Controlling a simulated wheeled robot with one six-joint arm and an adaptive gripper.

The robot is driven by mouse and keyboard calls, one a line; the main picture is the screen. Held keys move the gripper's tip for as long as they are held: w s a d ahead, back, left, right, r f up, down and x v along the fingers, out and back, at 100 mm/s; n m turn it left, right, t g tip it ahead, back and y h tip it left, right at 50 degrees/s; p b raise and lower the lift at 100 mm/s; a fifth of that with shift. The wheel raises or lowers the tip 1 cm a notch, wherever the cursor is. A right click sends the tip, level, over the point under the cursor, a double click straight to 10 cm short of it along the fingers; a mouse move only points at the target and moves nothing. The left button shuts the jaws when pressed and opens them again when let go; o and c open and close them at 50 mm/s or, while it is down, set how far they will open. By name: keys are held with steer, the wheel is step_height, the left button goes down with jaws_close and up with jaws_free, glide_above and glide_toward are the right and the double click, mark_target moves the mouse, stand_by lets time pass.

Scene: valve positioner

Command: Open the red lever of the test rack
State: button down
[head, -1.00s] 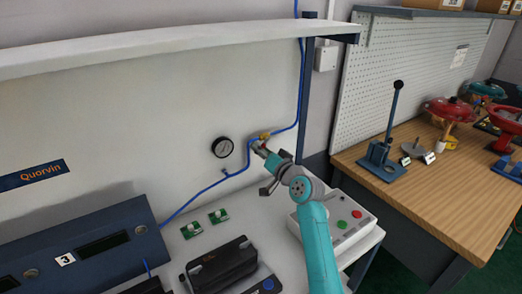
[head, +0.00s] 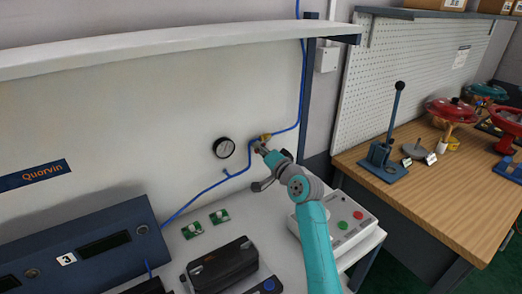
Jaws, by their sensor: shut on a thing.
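The test rack's white back panel (head: 120,130) carries a blue air line (head: 287,128) with a small brass valve (head: 265,138) on it, right of a round gauge (head: 223,147). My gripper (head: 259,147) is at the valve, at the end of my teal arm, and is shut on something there. The red lever itself cannot be made out; the gripper likely covers it. The fingertips are small and partly hidden by the gripper's own body.
A white shelf (head: 170,45) overhangs the panel. At right, a wooden bench (head: 430,205) holds a lever press (head: 386,150) and red valve actuators.

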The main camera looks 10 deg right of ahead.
steer(key=m, duration=0.1)
steer(key=r+m, duration=0.1)
steer(key=m, duration=0.1)
steer(key=shift+a, duration=0.2)
steer(key=shift+r+m, duration=0.25)
steer(key=shift+m, duration=0.55)
steer(key=shift+r+m, duration=0.25)
steer(key=shift+m, duration=0.55)
steer(key=c, duration=1.1)
jaws_free()
steer(key=shift+c, duration=0.2)
steer(key=v, duration=1.2)
